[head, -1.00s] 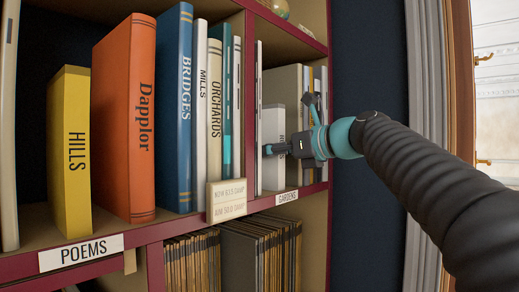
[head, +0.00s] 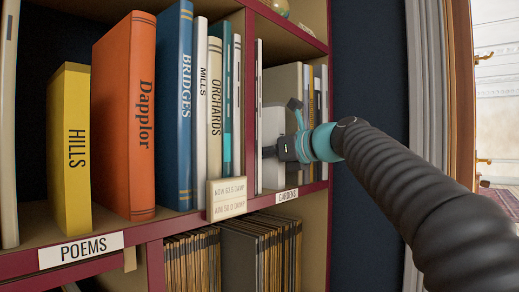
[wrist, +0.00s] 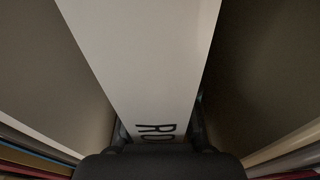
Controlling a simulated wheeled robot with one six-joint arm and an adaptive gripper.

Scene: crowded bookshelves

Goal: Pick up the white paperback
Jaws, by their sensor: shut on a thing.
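The white paperback (head: 273,122) stands upright in the right-hand compartment, above the GARDENS label, partly hidden by my gripper. It fills the middle of the wrist view (wrist: 150,60), with the dark letters "RD" low on its spine. My gripper (head: 269,151) is at the book's front. In the wrist view, its dark fingers (wrist: 160,134) lie on either side of the spine, shut on the book. The fingertips are mostly hidden.
A thin pale book (head: 258,115) and the red shelf divider (head: 249,100) stand close on the left. A large grey-beige book (head: 285,82) and several thin books (head: 318,90) stand behind and right. The GARDENS label (head: 287,196) is below.

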